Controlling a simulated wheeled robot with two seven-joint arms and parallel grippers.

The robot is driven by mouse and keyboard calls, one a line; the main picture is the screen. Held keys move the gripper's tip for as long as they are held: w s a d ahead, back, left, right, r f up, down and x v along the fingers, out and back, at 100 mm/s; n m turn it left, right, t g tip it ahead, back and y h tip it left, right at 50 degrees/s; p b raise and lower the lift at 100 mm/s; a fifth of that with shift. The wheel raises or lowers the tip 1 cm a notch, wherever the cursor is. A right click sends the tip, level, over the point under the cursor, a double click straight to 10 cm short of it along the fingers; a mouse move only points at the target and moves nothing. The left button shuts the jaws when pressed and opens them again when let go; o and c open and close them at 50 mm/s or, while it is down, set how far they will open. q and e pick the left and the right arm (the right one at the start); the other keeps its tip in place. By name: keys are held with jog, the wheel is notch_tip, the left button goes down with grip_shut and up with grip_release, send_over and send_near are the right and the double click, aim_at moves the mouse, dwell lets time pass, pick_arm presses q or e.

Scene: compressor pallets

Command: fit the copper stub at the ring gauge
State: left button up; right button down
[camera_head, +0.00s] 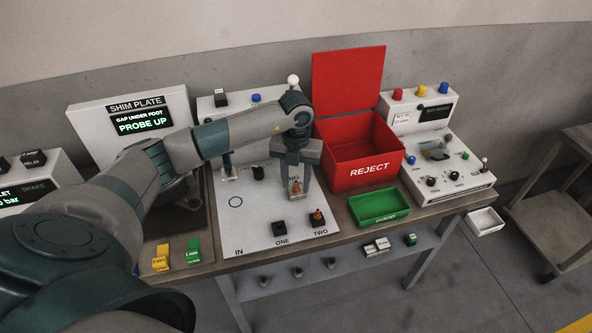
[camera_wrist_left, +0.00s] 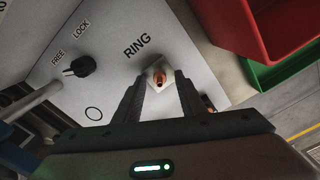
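A copper stub (camera_wrist_left: 158,77) stands in a pale square block (camera_wrist_left: 156,103) beside the RING label in the left wrist view. In the head view the stub (camera_head: 297,187) shows small, partly hidden by my gripper. My left gripper (camera_head: 298,188) points down over it. In the wrist view its two fingers (camera_wrist_left: 157,84) are apart, one on each side of the stub, with space visible between. How deep the stub sits in the block cannot be told. A second copper piece (camera_head: 317,215) stands in the black socket at TWO. My right gripper is not in view.
The socket at ONE (camera_head: 279,228) looks empty. A red REJECT bin (camera_head: 363,172) with raised lid and a green tray (camera_head: 379,207) stand to the right. A FREE/LOCK knob (camera_wrist_left: 84,67) is near the ring. Yellow and green blocks (camera_head: 177,255) lie at the front left.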

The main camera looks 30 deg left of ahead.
pick_arm(q)
jog(key=shift+r, duration=0.15)
